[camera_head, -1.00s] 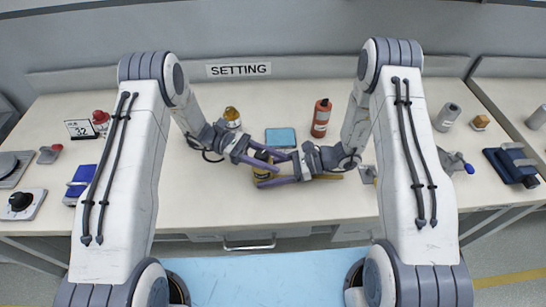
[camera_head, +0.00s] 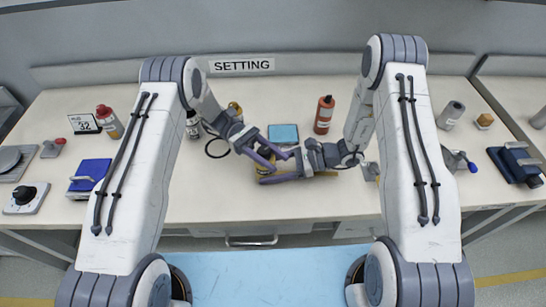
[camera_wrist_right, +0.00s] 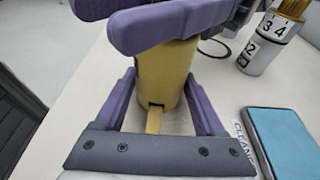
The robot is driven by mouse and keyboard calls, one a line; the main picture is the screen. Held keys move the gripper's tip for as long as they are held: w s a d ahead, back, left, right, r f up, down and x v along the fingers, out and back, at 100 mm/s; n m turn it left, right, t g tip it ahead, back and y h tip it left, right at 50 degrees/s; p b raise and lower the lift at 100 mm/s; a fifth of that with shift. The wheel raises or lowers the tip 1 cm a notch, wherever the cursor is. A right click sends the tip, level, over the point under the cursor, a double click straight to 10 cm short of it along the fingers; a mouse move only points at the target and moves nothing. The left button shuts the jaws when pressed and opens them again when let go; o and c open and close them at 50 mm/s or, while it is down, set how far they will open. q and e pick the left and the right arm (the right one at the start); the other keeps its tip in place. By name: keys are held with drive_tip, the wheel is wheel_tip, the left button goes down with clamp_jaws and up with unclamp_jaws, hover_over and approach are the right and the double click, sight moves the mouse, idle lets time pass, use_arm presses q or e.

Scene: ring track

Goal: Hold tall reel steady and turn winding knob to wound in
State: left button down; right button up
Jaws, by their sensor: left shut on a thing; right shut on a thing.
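The tall reel (camera_wrist_right: 168,85) is a yellow-tan upright cylinder on the bench. A flat yellow strip (camera_wrist_right: 154,122) comes out of a dark slot low in its side, toward my right gripper's palm. My right gripper (camera_head: 270,169) is shut on the reel's body, one purple finger on each side. My left gripper (camera_head: 281,161) is at the reel's top, its purple fingers also showing across the top of the right wrist view (camera_wrist_right: 180,25). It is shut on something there. The winding knob is hidden behind the fingers.
A blue pad (camera_head: 283,134) lies behind the reel. A red bottle (camera_head: 324,115) stands to the right. A white numbered container (camera_wrist_right: 265,45) stands behind the left forearm. A blue-topped box (camera_head: 92,173) and a black-knobbed unit (camera_head: 26,197) lie left. The front bench is clear.

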use_arm(q)
drive_tip(key=shift+c, duration=2)
unclamp_jaws()
wheel_tip(320, 180, up, 10)
